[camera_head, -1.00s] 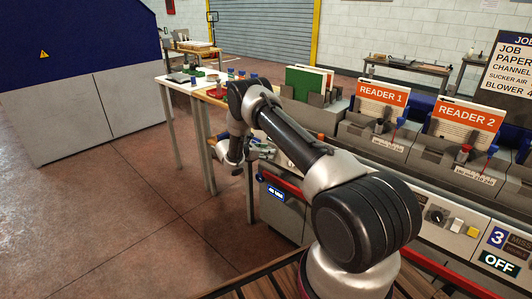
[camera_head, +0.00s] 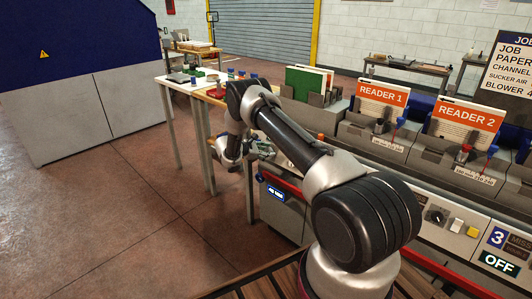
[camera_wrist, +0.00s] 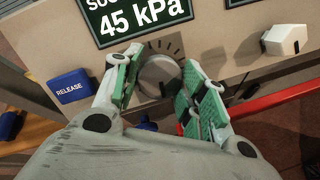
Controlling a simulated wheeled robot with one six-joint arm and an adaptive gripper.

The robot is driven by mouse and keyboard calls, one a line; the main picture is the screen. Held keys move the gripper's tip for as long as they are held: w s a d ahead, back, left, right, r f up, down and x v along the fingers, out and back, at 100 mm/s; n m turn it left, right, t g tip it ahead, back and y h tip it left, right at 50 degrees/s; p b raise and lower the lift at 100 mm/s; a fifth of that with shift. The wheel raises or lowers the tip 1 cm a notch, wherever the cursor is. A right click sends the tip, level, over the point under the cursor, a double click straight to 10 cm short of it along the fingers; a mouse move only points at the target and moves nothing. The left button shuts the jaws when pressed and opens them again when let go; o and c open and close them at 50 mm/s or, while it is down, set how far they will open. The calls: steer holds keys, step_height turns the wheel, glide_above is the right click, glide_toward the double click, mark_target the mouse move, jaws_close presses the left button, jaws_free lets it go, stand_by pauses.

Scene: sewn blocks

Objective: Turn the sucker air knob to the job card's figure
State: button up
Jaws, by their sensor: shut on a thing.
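The sucker air knob (camera_wrist: 158,77) is a round grey dial on the beige panel, with dark tick marks around its upper side in the wrist view. My gripper (camera_wrist: 162,82) is shut on it, with one green-padded finger on each side. The display (camera_wrist: 145,18) above the knob reads 45 kPa; its top line is partly cut off. The job card (camera_head: 510,75) stands at the far right in the head view. Its sucker air line shows, but the figure is cut off by the frame edge. The knob is hidden in the head view.
A blue RELEASE button (camera_wrist: 70,90) is left of the knob and a white switch (camera_wrist: 284,40) is to its right. A red rail (camera_wrist: 275,98) runs close to the right finger. Reader 1 (camera_head: 381,105) and Reader 2 (camera_head: 466,125) stand along the machine.

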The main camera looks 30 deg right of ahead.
steer(key=m, duration=0.5)
steer(key=shift+m+g+y, duration=0.3)
steer(key=shift+m+y, duration=0.1)
steer(key=m, duration=0.4)
steer(key=shift+s+m+y, duration=0.1)
steer(key=shift+m+y, duration=0.2)
steer(key=shift+y, duration=0.1)
steer(key=o, duration=1)
steer(key=v, duration=1.2)
